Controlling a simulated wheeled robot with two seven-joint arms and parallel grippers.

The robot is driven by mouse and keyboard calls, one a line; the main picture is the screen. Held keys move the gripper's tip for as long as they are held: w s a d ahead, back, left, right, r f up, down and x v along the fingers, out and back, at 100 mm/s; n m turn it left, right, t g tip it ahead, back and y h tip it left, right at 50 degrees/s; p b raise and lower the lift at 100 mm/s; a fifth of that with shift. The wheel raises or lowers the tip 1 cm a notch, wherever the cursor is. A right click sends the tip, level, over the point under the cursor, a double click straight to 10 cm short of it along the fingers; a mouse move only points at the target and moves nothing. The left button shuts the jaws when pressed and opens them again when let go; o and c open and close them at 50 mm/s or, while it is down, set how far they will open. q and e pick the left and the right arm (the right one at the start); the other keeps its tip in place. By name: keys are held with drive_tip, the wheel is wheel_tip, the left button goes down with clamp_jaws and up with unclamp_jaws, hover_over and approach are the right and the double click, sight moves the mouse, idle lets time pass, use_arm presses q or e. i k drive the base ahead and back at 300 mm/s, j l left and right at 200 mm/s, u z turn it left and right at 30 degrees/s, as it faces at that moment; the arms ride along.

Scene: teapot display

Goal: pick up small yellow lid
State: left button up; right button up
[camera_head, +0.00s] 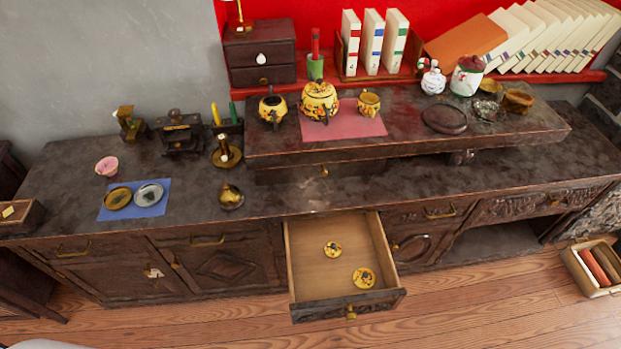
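Two yellow lids with dark patterns lie in the open drawer (307,235). The smaller yellow lid (333,250) lies near the drawer's middle. The larger yellow lid (364,278) lies closer to the drawer front, to the right. On the raised shelf above, a yellow teapot (320,101) stands with a yellow pot (272,108) on its left and a yellow cup (369,103) on its right. The pot on the left shows a dark open top. Neither of my grippers is in view.
The drawer sticks out from the dark cabinet (225,261), its front panel (345,306) raised around the lids. A blue mat (152,207) with two round dishes lies on the left counter. A brass ball-like object (230,196) sits on the counter left of the drawer.

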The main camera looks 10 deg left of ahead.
sight(332, 250)
drive_tip(key=j+z, duration=0.1)
drive_tip(key=j, duration=0.9)
drive_tip(key=k+j+z, duration=0.15)
drive_tip(key=j, duration=0.85)
